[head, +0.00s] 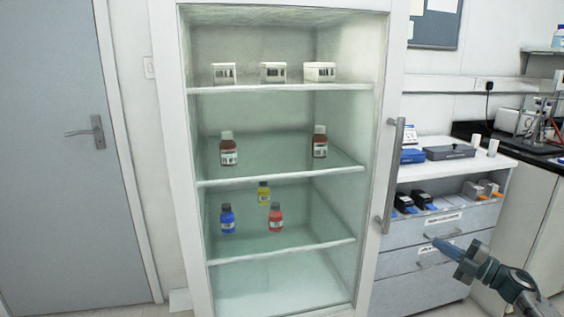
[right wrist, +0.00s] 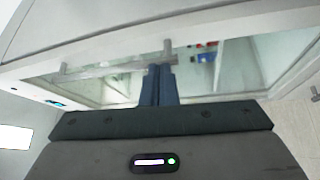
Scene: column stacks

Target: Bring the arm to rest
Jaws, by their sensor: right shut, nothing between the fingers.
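My right gripper (head: 444,246) is at the lower right of the head view, its arm coming in from the right edge. It is in front of the drawer unit (head: 415,262). In the right wrist view its blue fingers (right wrist: 158,84) are together with nothing between them. My left gripper shows in neither view.
A grey door (head: 60,190) is at left.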

